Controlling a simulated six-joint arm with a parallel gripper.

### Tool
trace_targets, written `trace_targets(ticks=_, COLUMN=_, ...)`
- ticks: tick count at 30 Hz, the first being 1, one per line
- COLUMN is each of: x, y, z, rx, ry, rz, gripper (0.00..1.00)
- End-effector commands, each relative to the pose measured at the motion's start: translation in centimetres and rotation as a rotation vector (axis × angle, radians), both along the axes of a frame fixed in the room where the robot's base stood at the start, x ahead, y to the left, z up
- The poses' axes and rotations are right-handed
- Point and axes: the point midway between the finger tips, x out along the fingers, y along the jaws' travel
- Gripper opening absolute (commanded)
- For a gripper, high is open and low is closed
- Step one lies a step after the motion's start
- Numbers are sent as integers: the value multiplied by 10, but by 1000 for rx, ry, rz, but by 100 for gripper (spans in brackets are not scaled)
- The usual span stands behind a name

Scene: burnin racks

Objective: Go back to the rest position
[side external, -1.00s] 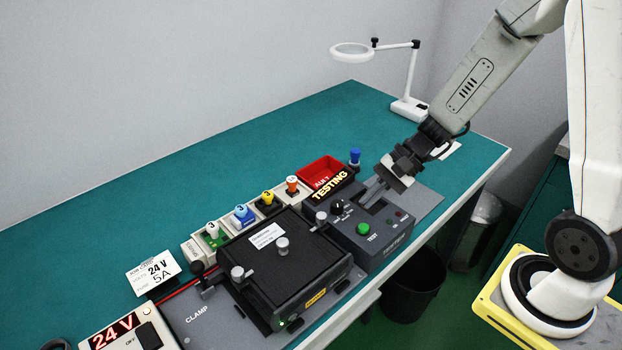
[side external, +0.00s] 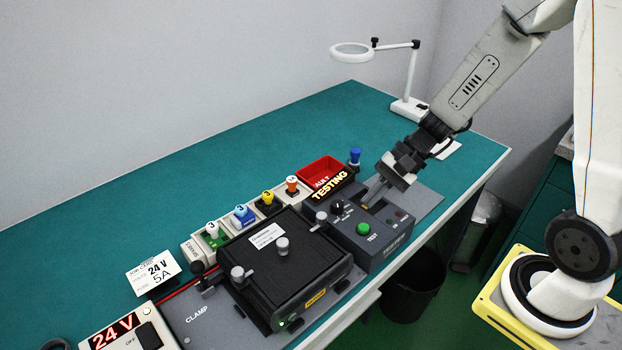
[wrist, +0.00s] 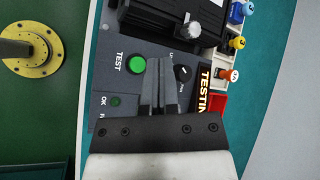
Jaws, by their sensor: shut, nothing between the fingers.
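My gripper (side external: 371,197) is shut and empty, with its fingers pointing down over the grey tester box (side external: 385,250). In the wrist view its two fingers (wrist: 160,68) lie together beside the green TEST button (wrist: 136,64). The button also shows in the side view (side external: 363,229), in front of the fingers. I cannot tell whether the fingertips touch the box. A lit sign (side external: 330,186) on the tester reads TESTING.
A black clamp fixture (side external: 300,268) stands left of the tester. Coloured knobbed parts, including a yellow one (side external: 267,197), line its back. A red bin (side external: 318,170), a blue-topped part (side external: 355,157) and a magnifier lamp (side external: 408,108) stand behind. The back of the green bench (side external: 220,160) is clear.

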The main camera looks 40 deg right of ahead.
Motion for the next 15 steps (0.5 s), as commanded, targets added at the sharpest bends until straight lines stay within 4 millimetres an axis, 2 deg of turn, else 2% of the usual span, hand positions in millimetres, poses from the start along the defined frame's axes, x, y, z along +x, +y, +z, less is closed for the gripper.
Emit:
trace_targets(ticks=8, x=-26, y=0, z=-8, rx=-189, ry=-7, rz=195, gripper=0)
trace_targets(ticks=15, x=-46, y=-12, z=-13, rx=-440, ry=-71, rz=443, gripper=0)
